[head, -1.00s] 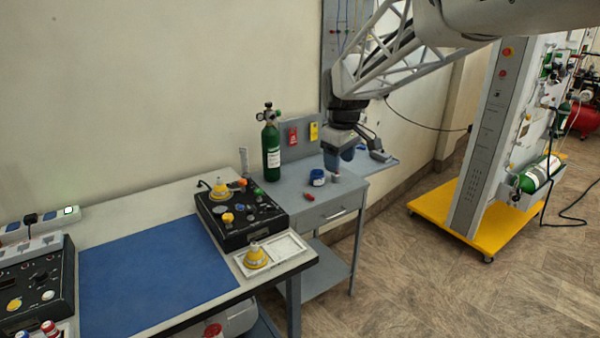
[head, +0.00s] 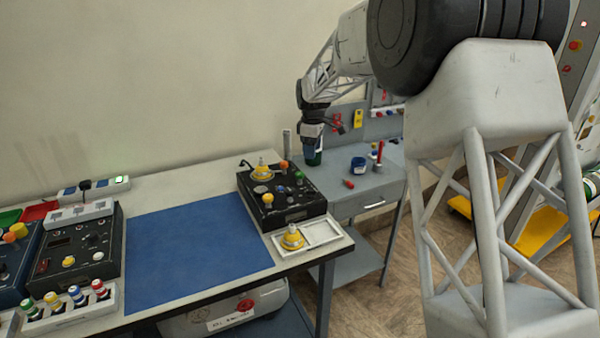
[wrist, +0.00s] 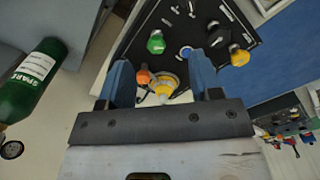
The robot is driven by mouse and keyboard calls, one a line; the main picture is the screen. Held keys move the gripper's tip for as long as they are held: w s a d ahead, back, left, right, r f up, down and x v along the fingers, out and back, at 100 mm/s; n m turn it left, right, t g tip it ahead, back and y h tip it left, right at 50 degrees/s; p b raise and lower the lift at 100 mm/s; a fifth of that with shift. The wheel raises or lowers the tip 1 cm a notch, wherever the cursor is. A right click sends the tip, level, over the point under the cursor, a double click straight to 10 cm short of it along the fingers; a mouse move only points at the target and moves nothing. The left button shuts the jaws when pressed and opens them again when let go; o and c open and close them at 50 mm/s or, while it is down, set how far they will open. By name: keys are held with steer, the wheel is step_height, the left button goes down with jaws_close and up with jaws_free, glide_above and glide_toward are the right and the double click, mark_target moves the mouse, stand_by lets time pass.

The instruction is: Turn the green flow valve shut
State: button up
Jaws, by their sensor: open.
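A green knob (wrist: 156,43), which looks like the flow valve, stands on a black control box in the wrist view, beyond my fingertips. In the head view a small green knob (head: 299,176) shows on the same box (head: 316,208). My gripper (wrist: 161,68) is open and empty, its two blue fingers apart. An orange knob (wrist: 142,76) and a yellow dome-shaped part (wrist: 163,86) show between the fingers, farther off.
A green cylinder (wrist: 32,80) marked "SPARE" lies left in the wrist view. A yellow knob (wrist: 239,56) sits right of the green one. A tray (head: 322,232) with a yellow dome is before the box. The blue mat (head: 195,245) is clear.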

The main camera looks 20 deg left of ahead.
steer(key=n, duration=0.1)
glide_above(300, 173)
step_height(300, 173, down, 3)
steer(key=shift+r, duration=0.1)
steer(key=shift+f, duration=0.2)
steer(key=shift+f, duration=3.75)
steer(key=c, duration=0.9)
